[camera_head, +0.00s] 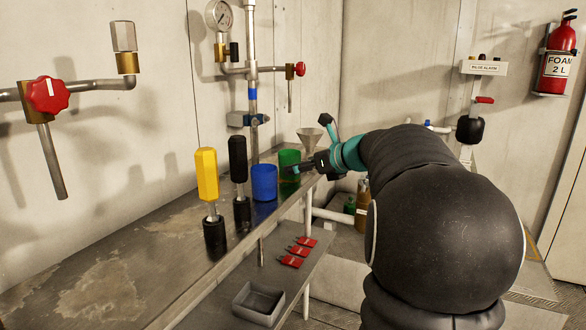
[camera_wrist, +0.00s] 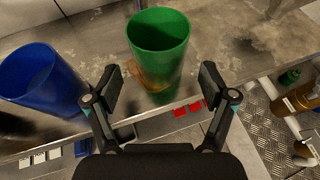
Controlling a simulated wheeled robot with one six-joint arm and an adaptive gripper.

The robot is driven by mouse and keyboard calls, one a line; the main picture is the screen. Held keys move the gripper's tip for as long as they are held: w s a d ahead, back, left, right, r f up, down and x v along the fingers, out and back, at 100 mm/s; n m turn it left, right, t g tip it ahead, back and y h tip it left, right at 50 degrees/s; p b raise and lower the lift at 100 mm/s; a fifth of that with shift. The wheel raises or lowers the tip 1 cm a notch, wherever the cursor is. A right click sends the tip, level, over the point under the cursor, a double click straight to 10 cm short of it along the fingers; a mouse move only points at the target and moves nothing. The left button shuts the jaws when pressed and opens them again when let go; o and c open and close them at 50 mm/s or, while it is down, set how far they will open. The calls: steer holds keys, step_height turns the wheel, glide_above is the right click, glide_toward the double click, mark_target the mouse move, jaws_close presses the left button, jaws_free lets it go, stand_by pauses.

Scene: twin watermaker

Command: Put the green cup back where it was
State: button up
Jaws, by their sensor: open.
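The green cup (camera_head: 289,164) stands upright on the metal counter, just right of the blue cup (camera_head: 264,182). In the wrist view the green cup (camera_wrist: 158,48) is upright with its open top showing, and an orange-brown patch shows low on its left side. My gripper (camera_head: 297,168) reaches in from the right at the cup. In the wrist view my gripper (camera_wrist: 160,88) is open, with one finger on each side of the cup's lower front. I cannot tell whether a finger touches it. The blue cup (camera_wrist: 40,80) is close to the left finger.
A yellow-handled tool (camera_head: 207,175) and a black-handled tool (camera_head: 238,160) stand left of the cups. A funnel (camera_head: 309,138) is behind my gripper. The counter (camera_head: 95,290) is bare at the front left. Red tags (camera_head: 297,252) and a grey tray (camera_head: 259,303) lie on the lower shelf.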

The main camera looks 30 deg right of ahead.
steer(key=v, duration=0.7)
